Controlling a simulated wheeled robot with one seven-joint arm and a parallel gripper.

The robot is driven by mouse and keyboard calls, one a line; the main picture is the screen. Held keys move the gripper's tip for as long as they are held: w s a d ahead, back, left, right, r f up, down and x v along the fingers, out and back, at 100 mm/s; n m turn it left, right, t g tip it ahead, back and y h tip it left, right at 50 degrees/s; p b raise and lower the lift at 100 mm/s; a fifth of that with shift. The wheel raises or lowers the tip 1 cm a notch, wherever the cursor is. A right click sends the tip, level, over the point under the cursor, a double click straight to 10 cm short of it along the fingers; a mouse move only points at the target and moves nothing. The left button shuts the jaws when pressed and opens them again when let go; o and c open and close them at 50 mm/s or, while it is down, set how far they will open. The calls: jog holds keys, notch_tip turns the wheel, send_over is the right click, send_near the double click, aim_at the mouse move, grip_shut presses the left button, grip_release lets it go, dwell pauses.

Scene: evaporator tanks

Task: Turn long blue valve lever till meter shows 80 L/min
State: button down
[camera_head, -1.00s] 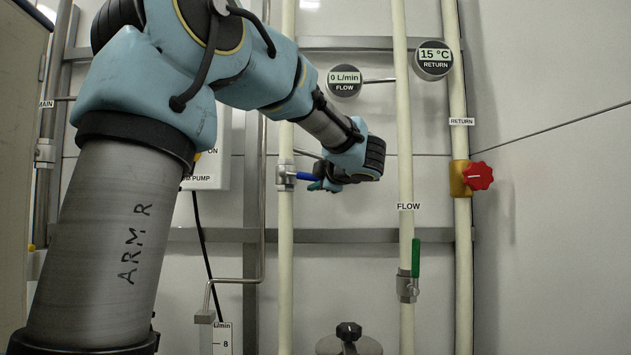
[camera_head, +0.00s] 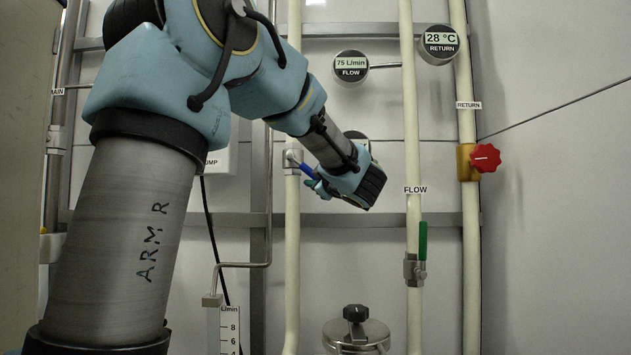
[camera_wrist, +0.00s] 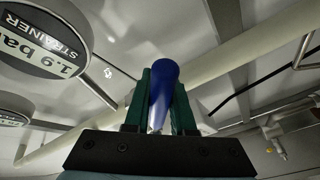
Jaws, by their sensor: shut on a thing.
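The long blue valve lever (camera_head: 306,170) sits on a valve (camera_head: 291,158) on the left cream pipe and slopes down to the right. My gripper (camera_head: 316,184) is at its outer end in the head view. In the wrist view, the blue lever (camera_wrist: 162,88) stands between the two green fingers of my gripper (camera_wrist: 160,105), which are shut on it. The round flow meter (camera_head: 351,67) at the top reads 75 L/min. Part of the lever is hidden by the fingers.
A return gauge (camera_head: 441,42) reads 28 °C. A red knob (camera_head: 485,158) is on the right pipe, and a green lever (camera_head: 423,241) is on the FLOW pipe. A strainer gauge (camera_wrist: 45,40) reads 1.9 bar. A lidded vessel (camera_head: 356,335) stands below.

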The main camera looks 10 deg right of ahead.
jog(key=shift+f, duration=0.1)
jog(key=c, duration=0.8)
grip_release()
jog(key=shift+o, duration=0.2)
jog(key=shift+s, duration=0.1)
jog(key=b+v, duration=0.1)
jog(key=v, duration=0.9)
jog(key=shift+s+b, duration=0.25)
jog(key=shift+b, duration=0.05)
